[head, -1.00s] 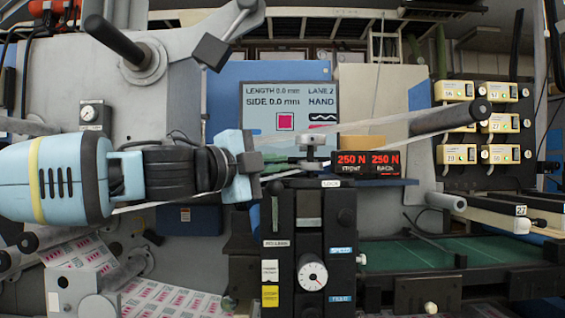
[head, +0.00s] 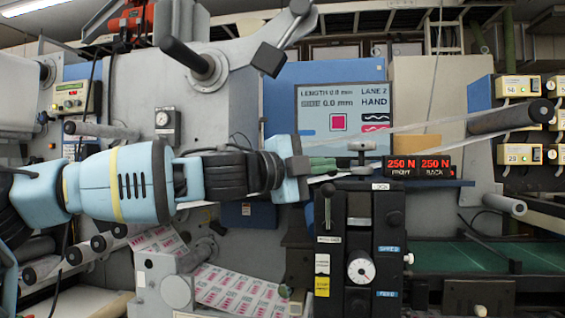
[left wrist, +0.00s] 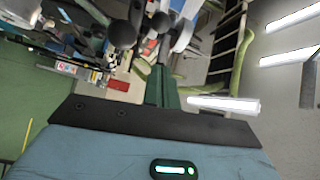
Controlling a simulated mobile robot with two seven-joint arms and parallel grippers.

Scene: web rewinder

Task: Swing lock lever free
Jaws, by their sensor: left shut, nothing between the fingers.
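A small lever with a dark round knob (head: 327,189) stands upright at the left side of the black control unit (head: 360,220). It looks like the lock lever, though I cannot read the nearby small label for certain. My left gripper (head: 323,166) comes in from the left just above this knob. Its green fingers are shut and empty, pointing right towards the silver clamp knob (head: 362,147) on the unit's top. I cannot tell whether they touch anything. The shut fingers show in the left wrist view (left wrist: 161,88). My right gripper is out of view.
Red tension displays (head: 418,166) sit right of the clamp knob. A grey roller (head: 510,118) juts out at the right. A large crank with a black handle (head: 268,59) hangs above my left gripper. Printed web (head: 235,289) runs below the arm.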

